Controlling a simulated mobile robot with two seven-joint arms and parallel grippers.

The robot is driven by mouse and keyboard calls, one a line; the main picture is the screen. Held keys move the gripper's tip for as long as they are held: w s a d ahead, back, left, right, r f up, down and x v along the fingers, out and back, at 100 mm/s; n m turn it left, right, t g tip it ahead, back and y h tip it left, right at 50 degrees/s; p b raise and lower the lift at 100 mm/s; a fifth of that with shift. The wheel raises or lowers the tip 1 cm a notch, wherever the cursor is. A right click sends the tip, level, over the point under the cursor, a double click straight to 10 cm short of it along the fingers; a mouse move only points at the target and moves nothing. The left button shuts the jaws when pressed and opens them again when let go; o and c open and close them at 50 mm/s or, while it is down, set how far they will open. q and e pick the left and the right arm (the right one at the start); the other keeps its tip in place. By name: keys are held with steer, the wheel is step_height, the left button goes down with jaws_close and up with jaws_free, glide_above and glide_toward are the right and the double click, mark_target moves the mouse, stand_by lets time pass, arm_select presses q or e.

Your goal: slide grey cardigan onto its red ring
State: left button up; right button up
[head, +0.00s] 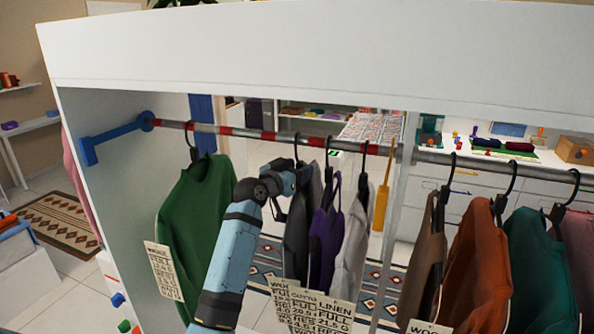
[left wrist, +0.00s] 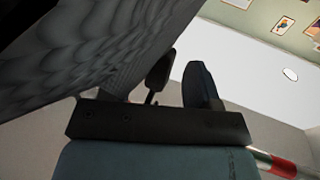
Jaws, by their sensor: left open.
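The grey cardigan (head: 296,235) hangs on a black hanger from the metal rail (head: 245,132), left of a purple garment (head: 325,240). Red bands, the rings, mark the rail, one of them (head: 268,135) just left of the cardigan's hook. My left gripper (head: 290,182) is at the cardigan's shoulder, below the rail; its fingertips are partly hidden by the clothes. In the left wrist view the fingers (left wrist: 178,85) stand apart, with grey ribbed cloth (left wrist: 100,60) close at the left. Whether they touch it I cannot tell. My right gripper is out of view.
A green garment (head: 200,215) hangs at the left and a pale one (head: 352,245) right of the purple. A white upright (head: 404,180) divides the wardrobe; brown, orange and teal garments hang beyond it. The rail is free between the green and grey garments.

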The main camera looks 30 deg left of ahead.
arm_select(q)
steer(key=shift+r, duration=0.1)
steer(key=c, duration=0.8)
steer(key=s+a+b, duration=0.2)
steer(key=a+b, duration=0.2)
steer(key=a, duration=0.5)
steer(key=s+a+b, duration=0.2)
steer(key=a+b, duration=0.2)
steer(key=a, duration=0.5)
steer(key=shift+s+a, duration=0.35)
steer(key=o, duration=0.4)
steer(key=shift+a, duration=0.25)
steer(key=shift+c, duration=0.2)
steer(key=o, duration=0.5)
steer(key=shift+d+f, duration=0.1)
steer(key=shift+f, duration=0.1)
